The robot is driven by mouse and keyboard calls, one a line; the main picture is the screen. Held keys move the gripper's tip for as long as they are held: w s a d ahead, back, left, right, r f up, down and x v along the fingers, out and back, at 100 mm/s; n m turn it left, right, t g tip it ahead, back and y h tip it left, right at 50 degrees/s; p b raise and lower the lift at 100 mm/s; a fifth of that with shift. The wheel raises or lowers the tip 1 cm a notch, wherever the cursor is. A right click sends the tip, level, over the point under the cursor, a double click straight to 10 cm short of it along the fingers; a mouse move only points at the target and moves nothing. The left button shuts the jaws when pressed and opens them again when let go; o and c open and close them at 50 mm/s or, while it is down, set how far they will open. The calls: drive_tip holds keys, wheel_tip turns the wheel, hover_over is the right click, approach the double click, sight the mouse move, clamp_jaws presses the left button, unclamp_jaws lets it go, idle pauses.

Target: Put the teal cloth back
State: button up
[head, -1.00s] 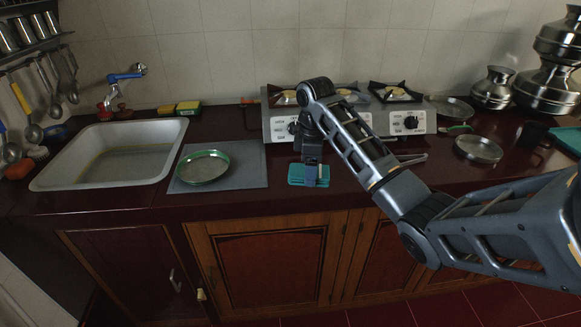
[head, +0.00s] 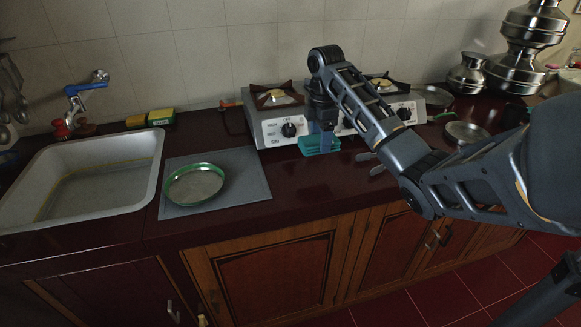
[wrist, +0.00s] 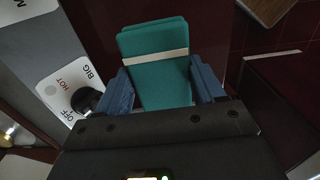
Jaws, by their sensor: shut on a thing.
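The teal cloth (head: 312,146) is a folded pad with a pale band around it. In the wrist view the cloth (wrist: 160,85) sits between the two blue fingers of my gripper (wrist: 158,88). My gripper (head: 323,140) is shut on the cloth, just in front of the stove (head: 287,130) in the head view. The stove's knob and front panel also show at the left of the wrist view. The arm hides part of the stove. I cannot tell whether the cloth touches the counter.
A grey mat (head: 240,178) bears a green-rimmed plate (head: 195,185), left of my gripper. The sink (head: 85,205) lies further left, with sponges (head: 160,117) behind it. Steel pots (head: 525,55) and a round lid (head: 466,131) stand at the right. The counter's front strip (head: 270,218) is clear.

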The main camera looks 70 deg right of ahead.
drive_tip(key=b, duration=0.3)
hover_over(294, 173)
wheel_tip(294, 173, down, 4)
drive_tip(key=shift+d+f, duration=0.1)
drive_tip(key=shift+f, duration=0.15)
drive_tip(key=shift+f+p, duration=0.55)
drive_tip(key=shift+f, duration=1.4)
drive_tip(key=o, duration=0.9)
drive_tip(key=shift+f, duration=0.1)
drive_tip(key=shift+o, duration=0.2)
wheel_tip(294, 173, up, 12)
drive_tip(key=p, duration=0.4)
